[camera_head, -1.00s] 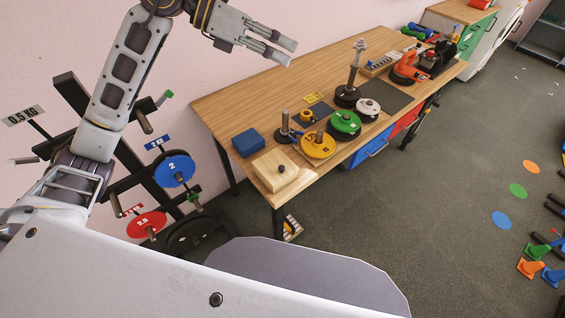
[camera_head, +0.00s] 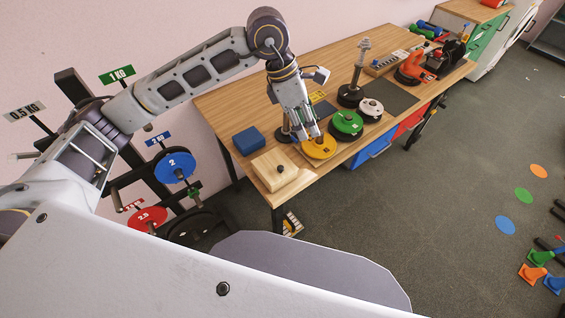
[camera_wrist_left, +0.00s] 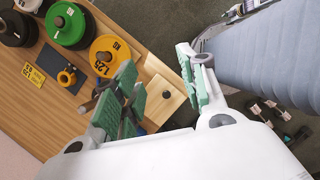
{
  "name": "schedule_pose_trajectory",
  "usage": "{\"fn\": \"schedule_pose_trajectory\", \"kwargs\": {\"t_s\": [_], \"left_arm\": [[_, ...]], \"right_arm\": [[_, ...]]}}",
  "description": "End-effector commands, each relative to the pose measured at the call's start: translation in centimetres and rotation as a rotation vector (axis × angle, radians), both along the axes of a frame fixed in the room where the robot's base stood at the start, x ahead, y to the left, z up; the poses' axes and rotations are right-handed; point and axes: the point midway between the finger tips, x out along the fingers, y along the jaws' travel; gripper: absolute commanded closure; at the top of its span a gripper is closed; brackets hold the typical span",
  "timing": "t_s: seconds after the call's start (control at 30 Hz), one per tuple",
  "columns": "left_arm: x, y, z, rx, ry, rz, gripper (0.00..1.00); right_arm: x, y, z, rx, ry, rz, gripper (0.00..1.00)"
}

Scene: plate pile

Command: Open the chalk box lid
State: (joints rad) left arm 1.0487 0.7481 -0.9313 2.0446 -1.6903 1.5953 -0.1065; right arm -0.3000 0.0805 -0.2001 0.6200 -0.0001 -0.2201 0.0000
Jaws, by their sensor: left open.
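The chalk box appears to be the pale wooden box (camera_head: 264,172) with a small dark knob (camera_head: 280,169) on its flat lid, at the near left corner of the wooden table. The lid looks shut. In the left wrist view the box (camera_wrist_left: 158,108) and its knob (camera_wrist_left: 166,95) show between the spread fingers, partly covered by one finger. My left gripper (camera_head: 305,138) is open and empty. In the head view it points down, over or near the yellow weight plate, to the right of the box. My right gripper is not in view.
A blue block (camera_head: 248,141) lies behind the box. The yellow plate (camera_head: 318,149), a green plate (camera_head: 346,127) and a white-topped plate (camera_head: 370,108) stand to the right. A rack with a blue plate (camera_head: 175,167) and a red plate (camera_head: 148,218) stands left of the table.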

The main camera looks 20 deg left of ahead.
Motion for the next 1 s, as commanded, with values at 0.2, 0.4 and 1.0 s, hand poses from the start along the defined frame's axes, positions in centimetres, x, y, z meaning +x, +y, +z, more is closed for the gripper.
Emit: {"fn": "schedule_pose_trajectory", "kwargs": {"t_s": [0.2, 0.4, 1.0], "left_arm": [[-1.3, 1.7, -4.0, 0.150, 0.026, -0.056, 0.58], [-1.3, 3.9, -5.1, 0.267, 0.015, -0.097, 0.58], [-1.6, 6.6, -5.2, 0.388, 0.017, -0.188, 0.58]], "right_arm": [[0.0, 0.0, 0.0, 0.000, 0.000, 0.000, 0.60], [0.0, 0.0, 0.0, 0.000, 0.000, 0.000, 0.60], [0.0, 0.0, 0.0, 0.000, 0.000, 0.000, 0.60]]}}
